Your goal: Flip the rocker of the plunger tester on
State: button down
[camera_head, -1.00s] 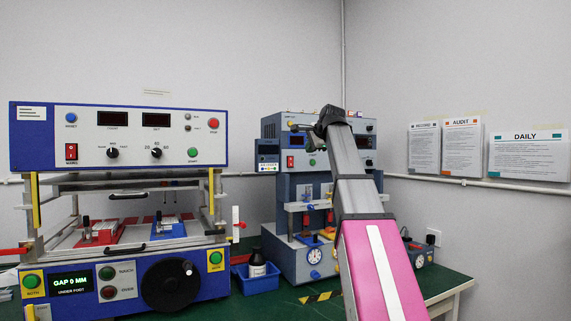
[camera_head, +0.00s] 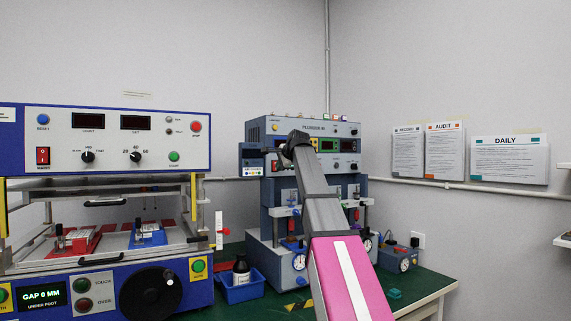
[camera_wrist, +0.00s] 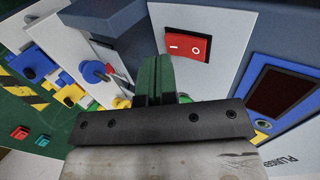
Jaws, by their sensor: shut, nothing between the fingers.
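The plunger tester (camera_head: 300,127) is the blue-grey bench machine at the middle of the head view, partly covered by my arm. Its red rocker (camera_wrist: 188,46), marked I and O, shows in the wrist view on a light panel; I cannot tell which side is pressed in. My gripper (camera_wrist: 157,62) has green fingers that are shut and empty. In the wrist view the fingertips are just left of and below the rocker, and I see no contact. In the head view the fingers are hidden behind my wrist.
A larger blue and white tester (camera_head: 105,140) with its own red rocker (camera_head: 43,156) stands left. A blue bin (camera_head: 240,288) with a dark bottle sits between the machines. A small blue box (camera_head: 399,258) is at right on the green table. A dark display (camera_wrist: 283,93) lies right of the rocker.

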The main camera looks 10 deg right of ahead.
jog(key=shift+w+a+f, duration=0.1)
jog(key=shift+w+a, duration=0.1)
jog(key=shift+w, duration=0.3)
jog(key=shift+w+a, duration=0.15)
jog(key=shift+w, duration=0.3)
jog(key=shift+w+a+f+t, duration=0.1)
jog(key=shift+w+f+t, duration=0.25)
jog(key=shift+t, duration=0.45)
jog(key=shift+w, duration=0.1)
jog(key=shift+r, duration=0.1)
